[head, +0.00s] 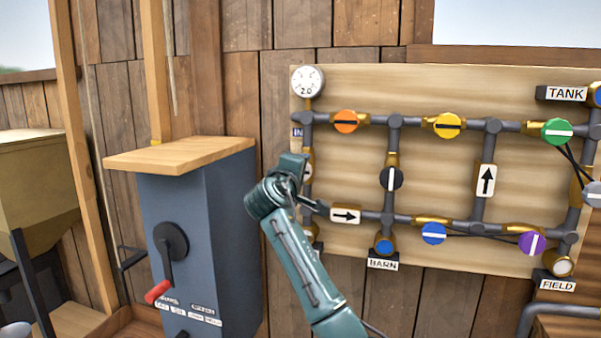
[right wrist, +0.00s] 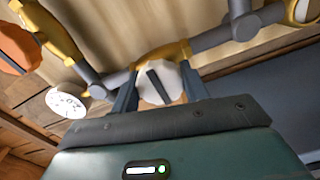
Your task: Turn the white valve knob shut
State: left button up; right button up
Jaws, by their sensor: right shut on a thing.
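The white valve knob (right wrist: 158,84) has a dark bar across its face and sits on a brass valve body in the right wrist view. Its bar lies roughly crosswise to the pipe there. My right gripper (right wrist: 159,74) has one finger on each side of the knob and is shut on it. In the head view my right gripper (head: 301,180) is at the left vertical pipe of the board, and its wrist hides most of the knob. My left gripper is not in view.
The pipe board (head: 345,90) also bears an orange knob (head: 345,121), a yellow knob (head: 447,125), a black knob (head: 391,179) and a gauge (head: 307,82) above the left pipe. A blue-grey cabinet (head: 235,220) with a red-handled crank (head: 158,291) stands close to the left of my right arm.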

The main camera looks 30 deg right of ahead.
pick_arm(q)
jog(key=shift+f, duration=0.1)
pick_arm(e)
jog(key=o, duration=1)
pick_arm(q)
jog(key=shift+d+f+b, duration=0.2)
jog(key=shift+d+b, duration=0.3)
jog(key=shift+b, duration=0.75)
pick_arm(e)
jog(key=v, duration=1.3)
jog(key=shift+s, duration=0.1)
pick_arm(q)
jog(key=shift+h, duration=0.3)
